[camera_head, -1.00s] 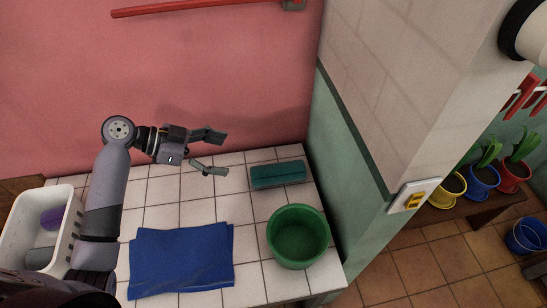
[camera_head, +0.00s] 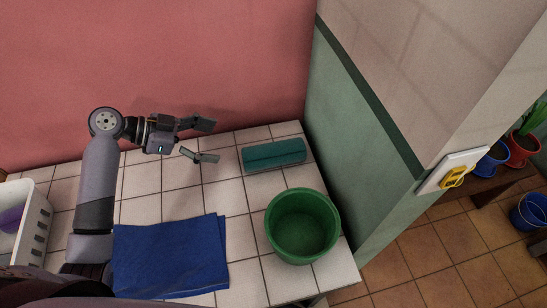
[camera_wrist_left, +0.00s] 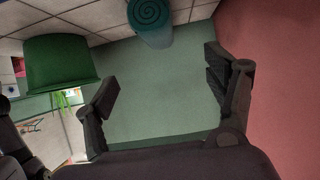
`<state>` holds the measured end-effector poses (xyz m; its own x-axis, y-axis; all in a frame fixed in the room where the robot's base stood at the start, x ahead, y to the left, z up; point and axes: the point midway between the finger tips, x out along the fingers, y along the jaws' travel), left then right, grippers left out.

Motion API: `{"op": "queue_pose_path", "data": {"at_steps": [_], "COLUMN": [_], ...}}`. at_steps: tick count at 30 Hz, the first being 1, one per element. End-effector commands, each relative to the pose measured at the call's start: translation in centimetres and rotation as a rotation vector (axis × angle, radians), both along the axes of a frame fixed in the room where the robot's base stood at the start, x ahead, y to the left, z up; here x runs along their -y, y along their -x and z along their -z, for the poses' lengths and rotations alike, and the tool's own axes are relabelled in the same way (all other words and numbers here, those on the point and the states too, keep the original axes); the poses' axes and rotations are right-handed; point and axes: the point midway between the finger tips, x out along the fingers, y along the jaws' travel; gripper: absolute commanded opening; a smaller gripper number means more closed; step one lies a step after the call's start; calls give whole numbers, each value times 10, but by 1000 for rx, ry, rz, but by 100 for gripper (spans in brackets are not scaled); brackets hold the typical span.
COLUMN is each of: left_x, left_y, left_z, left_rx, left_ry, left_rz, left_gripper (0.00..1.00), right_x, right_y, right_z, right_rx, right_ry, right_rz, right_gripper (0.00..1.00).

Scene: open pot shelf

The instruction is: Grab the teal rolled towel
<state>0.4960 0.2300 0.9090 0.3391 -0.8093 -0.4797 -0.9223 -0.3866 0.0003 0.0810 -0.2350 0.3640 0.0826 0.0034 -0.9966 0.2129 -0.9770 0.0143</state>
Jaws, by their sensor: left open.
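The teal rolled towel (camera_head: 274,155) lies on the white tiled counter (camera_head: 183,207), near its back right, close to the green wall. In the left wrist view the towel (camera_wrist_left: 150,20) shows its spiral end at the top, beyond the fingers. My left gripper (camera_head: 209,142) is open and empty, to the left of the towel and apart from it. Its two spread fingers also show in the left wrist view (camera_wrist_left: 165,92), with nothing between them. My right gripper is not in view.
A green pot (camera_head: 302,226) stands in front of the towel, by the counter's right edge. A blue cloth (camera_head: 171,257) lies flat at the front. A white basket (camera_head: 36,232) is at the left. A pink wall and a green-and-white wall bound the counter.

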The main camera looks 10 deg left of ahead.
Motion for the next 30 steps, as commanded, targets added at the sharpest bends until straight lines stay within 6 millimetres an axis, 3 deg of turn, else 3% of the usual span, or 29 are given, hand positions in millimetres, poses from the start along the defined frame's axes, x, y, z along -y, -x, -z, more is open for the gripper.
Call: {"op": "queue_pose_path", "data": {"at_steps": [15,23,30], "left_x": [83,99,125], "left_y": [-34,-40,-46], "left_z": [45,57,77], "left_rx": [-1,-1,-3], "left_ry": [5,1,5], "left_rz": [1,0,1], "left_gripper": [78,78,78], "right_x": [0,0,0], "right_y": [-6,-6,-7], "right_z": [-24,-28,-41], "right_rx": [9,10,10], "right_ry": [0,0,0], "right_rz": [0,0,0], "right_gripper": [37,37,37]}}
